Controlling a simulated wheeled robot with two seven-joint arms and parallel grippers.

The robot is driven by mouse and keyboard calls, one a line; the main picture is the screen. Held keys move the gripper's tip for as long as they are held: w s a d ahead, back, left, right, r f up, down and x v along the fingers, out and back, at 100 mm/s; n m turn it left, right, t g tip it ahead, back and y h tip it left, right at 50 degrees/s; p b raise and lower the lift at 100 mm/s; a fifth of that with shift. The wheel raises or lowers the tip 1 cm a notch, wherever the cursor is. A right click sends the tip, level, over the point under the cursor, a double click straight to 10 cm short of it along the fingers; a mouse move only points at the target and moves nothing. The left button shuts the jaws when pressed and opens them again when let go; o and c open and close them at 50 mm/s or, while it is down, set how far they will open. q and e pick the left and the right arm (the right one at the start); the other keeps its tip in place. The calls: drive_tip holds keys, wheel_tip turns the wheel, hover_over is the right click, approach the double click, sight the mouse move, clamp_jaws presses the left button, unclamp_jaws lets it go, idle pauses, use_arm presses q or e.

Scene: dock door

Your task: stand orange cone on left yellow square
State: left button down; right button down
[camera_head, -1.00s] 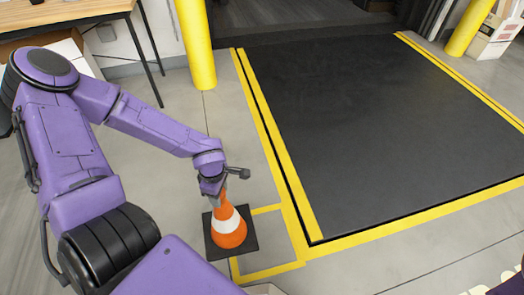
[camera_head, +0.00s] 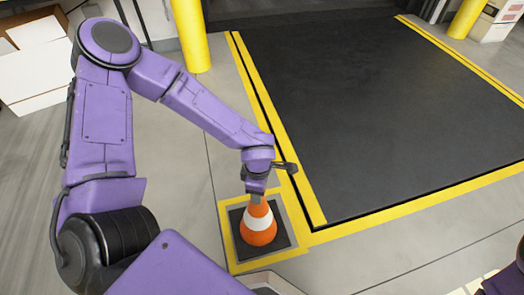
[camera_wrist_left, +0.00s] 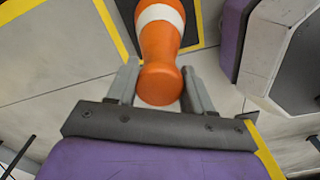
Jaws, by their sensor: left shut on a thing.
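The orange cone (camera_head: 259,238) has a white band and a square black base, and looks upright. In the head view its base shows inside the yellow square outline (camera_head: 226,228), with grey floor between base and lines. I cannot tell whether the base touches the floor. My left gripper (camera_head: 256,192) comes down from above and is shut on the cone's top. In the left wrist view the cone (camera_wrist_left: 162,45) runs between the two fingers of the gripper (camera_wrist_left: 163,88). My right gripper is not in view.
A black dock plate (camera_head: 380,120) with yellow edge stripes lies just right of the square. Yellow posts (camera_head: 190,35) stand at the back. White boxes (camera_head: 35,75) are at the upper left. Grey floor around the square is clear.

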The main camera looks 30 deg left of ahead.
sight(258, 212)
use_arm(q)
drive_tip(key=shift+w+d+f+b, duration=0.15)
drive_tip(key=shift+d+f+b, duration=0.15)
drive_tip(key=shift+f, duration=0.2)
wheel_tip(258, 212, down, 3)
drive_tip(key=shift+d+f+b, duration=0.1)
drive_tip(key=shift+d+b, duration=0.05)
drive_tip(key=shift+b, duration=0.75)
drive_tip(key=shift+c, duration=2.3)
unclamp_jaws()
